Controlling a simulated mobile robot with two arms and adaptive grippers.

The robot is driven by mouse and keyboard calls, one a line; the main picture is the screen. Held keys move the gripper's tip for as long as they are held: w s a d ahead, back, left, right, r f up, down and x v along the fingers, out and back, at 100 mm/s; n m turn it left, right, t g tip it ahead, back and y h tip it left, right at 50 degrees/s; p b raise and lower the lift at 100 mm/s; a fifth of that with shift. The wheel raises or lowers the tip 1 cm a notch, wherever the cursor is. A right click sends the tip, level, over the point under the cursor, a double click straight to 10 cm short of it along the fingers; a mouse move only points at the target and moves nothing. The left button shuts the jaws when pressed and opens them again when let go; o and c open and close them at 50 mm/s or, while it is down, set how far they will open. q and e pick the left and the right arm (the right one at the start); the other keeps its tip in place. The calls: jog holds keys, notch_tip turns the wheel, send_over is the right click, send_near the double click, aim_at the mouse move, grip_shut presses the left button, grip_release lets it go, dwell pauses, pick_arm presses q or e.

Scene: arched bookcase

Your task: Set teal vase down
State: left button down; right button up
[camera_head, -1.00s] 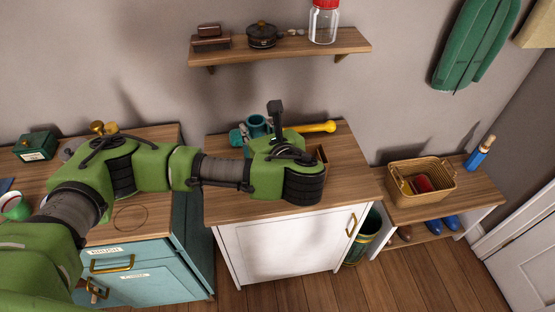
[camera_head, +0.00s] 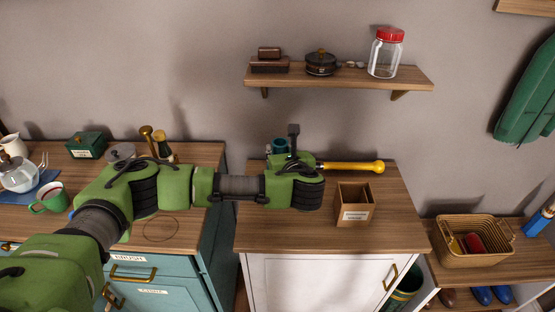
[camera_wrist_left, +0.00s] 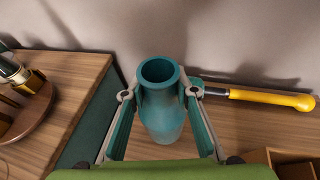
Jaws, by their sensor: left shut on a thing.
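The teal vase (camera_head: 280,146) shows only by its upper part in the head view, behind my left arm, near the back left of the white cabinet's wooden top (camera_head: 290,235). In the left wrist view the teal vase (camera_wrist_left: 162,110) is upright, its round mouth open towards the camera. My left gripper (camera_wrist_left: 160,93) is shut on it, one finger on each side of its neck. The vase's base is hidden, so I cannot tell whether it touches the wooden top. My right gripper is not in view.
A yellow-handled tool (camera_head: 352,167) lies right of the vase along the wall. A small open wooden box (camera_head: 353,205) stands at the right. The front of the top is clear. A gap separates it from the blue-green cabinet (camera_head: 160,272). A wall shelf (camera_head: 340,80) hangs above.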

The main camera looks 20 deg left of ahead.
pick_arm(q)
jog(key=shift+w+a+f, duration=0.3)
jog(key=shift+w+f, duration=0.1)
jog(key=shift+f, duration=0.1)
jog(key=shift+w+a+f+p, duration=0.1)
jog(key=shift+f+p, duration=0.15)
jog(key=shift+f, duration=0.7)
jog(key=shift+w+a+f+p, duration=0.1)
jog(key=shift+f+p, duration=0.15)
jog(key=shift+f, duration=0.7)
jog(key=c, duration=1.6)
grip_release()
jog(key=shift+f, duration=0.1)
jog(key=b+v, duration=0.1)
jog(key=v, duration=1.1)
jog(key=shift+d, duration=0.1)
